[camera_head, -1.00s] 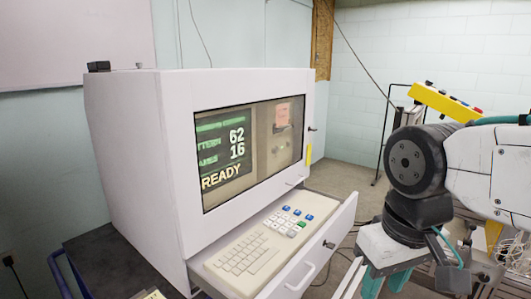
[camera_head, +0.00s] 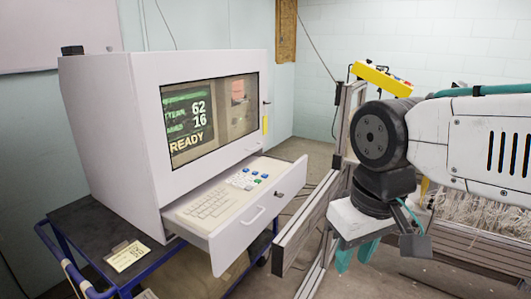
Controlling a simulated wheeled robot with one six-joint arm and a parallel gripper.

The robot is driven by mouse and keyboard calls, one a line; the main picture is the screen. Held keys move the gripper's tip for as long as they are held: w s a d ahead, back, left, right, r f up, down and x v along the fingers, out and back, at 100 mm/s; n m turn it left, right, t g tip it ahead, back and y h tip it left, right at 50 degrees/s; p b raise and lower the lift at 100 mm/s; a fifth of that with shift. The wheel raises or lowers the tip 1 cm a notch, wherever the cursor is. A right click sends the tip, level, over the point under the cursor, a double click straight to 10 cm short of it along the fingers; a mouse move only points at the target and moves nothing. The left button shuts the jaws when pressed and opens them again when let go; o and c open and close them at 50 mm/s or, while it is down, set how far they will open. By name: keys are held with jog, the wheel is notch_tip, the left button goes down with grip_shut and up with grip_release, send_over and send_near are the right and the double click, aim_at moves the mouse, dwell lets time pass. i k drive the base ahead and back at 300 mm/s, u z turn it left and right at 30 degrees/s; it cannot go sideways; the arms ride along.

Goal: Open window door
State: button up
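A white cabinet (camera_head: 105,140) stands at the left. Its front holds a window door (camera_head: 206,161) with a glass pane, behind which a display reads "62", "16" and "READY". The door looks closed. A small dark latch or knob (camera_head: 266,102) shows at the right edge of the cabinet front. My gripper (camera_head: 357,257), with two teal fingers pointing down, is right of the cabinet and apart from it. The fingers stand apart with nothing seen between them, so it looks open. The fingertips are partly hard to make out.
Below the window, a drawer (camera_head: 258,215) with a keyboard is pulled out toward my gripper's side. The cabinet sits on a dark cart (camera_head: 88,222) with blue rails. A metal frame (camera_head: 305,228) stands behind my gripper, with a yellow control box (camera_head: 382,79) above it.

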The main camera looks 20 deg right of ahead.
aim_at(149, 72)
jog(key=z, duration=0.2)
jog(key=i, duration=1.2)
jog(key=u, duration=0.3)
